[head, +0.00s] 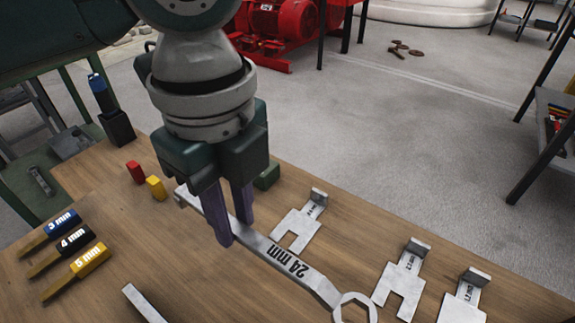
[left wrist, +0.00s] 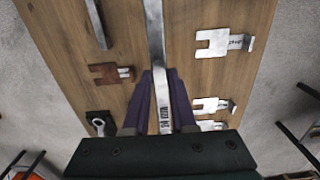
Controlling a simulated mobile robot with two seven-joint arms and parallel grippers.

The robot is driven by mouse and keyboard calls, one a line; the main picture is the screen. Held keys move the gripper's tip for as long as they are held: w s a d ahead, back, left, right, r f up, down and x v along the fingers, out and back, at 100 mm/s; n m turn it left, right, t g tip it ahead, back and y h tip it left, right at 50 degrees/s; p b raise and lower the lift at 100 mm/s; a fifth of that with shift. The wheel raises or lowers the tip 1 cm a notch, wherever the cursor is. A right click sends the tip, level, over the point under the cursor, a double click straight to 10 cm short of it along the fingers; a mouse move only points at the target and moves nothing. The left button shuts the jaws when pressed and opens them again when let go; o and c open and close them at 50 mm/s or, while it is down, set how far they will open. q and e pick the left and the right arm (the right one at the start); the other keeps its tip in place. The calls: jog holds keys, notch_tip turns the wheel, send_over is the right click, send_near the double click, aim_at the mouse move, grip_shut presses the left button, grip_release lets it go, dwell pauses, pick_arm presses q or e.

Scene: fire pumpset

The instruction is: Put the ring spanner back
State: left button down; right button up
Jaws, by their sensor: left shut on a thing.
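The ring spanner (head: 287,262) is a long light-grey steel bar marked 24 mm. It lies slantwise over the wooden table in the head view, with its ring end (head: 355,308) at the lower right, partly cut off by the frame. My left gripper (head: 233,230) points down, its purple fingers shut on the spanner's shank. In the left wrist view the spanner (left wrist: 154,35) runs between the two fingers (left wrist: 160,78), and its near end is hidden by the gripper body. I cannot tell whether it touches the table. My right gripper is not in view.
Three slotted metal shims (head: 298,228) lie along the table's right side. Red (head: 134,172) and yellow (head: 156,188) pieces stand nearby. A metal bar (head: 143,302) lies in front.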

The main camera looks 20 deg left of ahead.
pick_arm(q)
notch_tip(320, 180, down, 8)
jog(key=shift+f+b, duration=0.1)
jog(key=shift+b, duration=1.05)
jog(key=shift+f+b, duration=0.75)
jog(key=shift+f, duration=1.25)
jog(key=shift+f, duration=0.15)
jog(key=c, duration=0.7)
grip_release()
jog(key=shift+c, duration=0.2)
